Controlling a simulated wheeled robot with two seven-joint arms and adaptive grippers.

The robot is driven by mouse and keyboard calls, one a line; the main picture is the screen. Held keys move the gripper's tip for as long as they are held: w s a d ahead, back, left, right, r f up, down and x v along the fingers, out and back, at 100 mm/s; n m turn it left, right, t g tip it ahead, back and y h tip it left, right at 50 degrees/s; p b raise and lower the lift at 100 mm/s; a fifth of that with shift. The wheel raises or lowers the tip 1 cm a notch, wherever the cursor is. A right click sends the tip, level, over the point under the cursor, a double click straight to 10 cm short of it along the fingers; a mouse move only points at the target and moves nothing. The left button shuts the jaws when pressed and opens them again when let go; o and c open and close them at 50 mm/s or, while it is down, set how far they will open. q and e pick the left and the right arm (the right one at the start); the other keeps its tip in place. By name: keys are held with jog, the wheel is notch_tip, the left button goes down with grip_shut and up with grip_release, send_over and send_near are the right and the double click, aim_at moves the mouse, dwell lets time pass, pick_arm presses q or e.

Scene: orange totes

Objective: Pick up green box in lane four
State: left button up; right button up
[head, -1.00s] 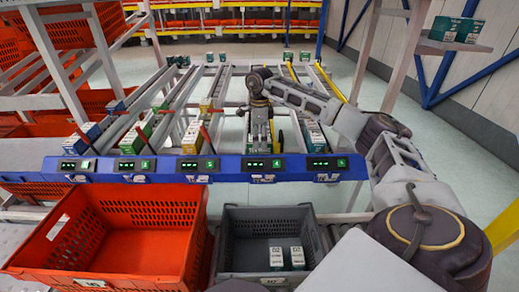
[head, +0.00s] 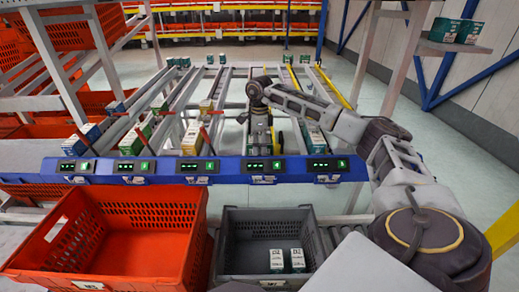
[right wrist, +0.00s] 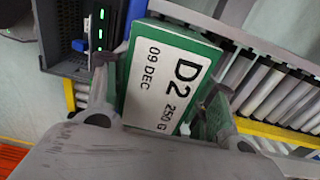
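The green box (right wrist: 170,75) has a white top label reading "D2 250 G 09 DEC" and shows large in the right wrist view. In the head view it is mostly hidden by my right gripper (head: 260,148), which points down over the front end of lane four, behind the display marked 4 (head: 264,166). In the right wrist view the fingers of my right gripper (right wrist: 158,105) stand on either side of the box, close to it. They look open, and firm contact is not clear. My left gripper is not in view.
A grey tote (head: 232,213) holds two white-topped boxes (head: 287,260). An orange tote (head: 190,235) beside it looks empty. A blue rail (head: 222,172) with displays crosses the lane fronts. Yellow boxes (head: 191,140) and teal boxes (head: 314,138) stand in neighbouring lanes.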

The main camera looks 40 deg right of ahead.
jog(key=c, duration=0.5)
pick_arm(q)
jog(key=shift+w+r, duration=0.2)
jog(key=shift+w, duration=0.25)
pick_arm(e)
jog(key=shift+o, duration=0.2)
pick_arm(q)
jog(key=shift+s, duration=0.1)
pick_arm(e)
jog(key=shift+r, duration=0.1)
jog(key=shift+r, duration=0.6)
notch_tip(320, 180, up, 8)
jog(key=shift+f+p, duration=0.1)
jog(key=shift+p, duration=0.95)
jog(key=shift+r, duration=0.4)
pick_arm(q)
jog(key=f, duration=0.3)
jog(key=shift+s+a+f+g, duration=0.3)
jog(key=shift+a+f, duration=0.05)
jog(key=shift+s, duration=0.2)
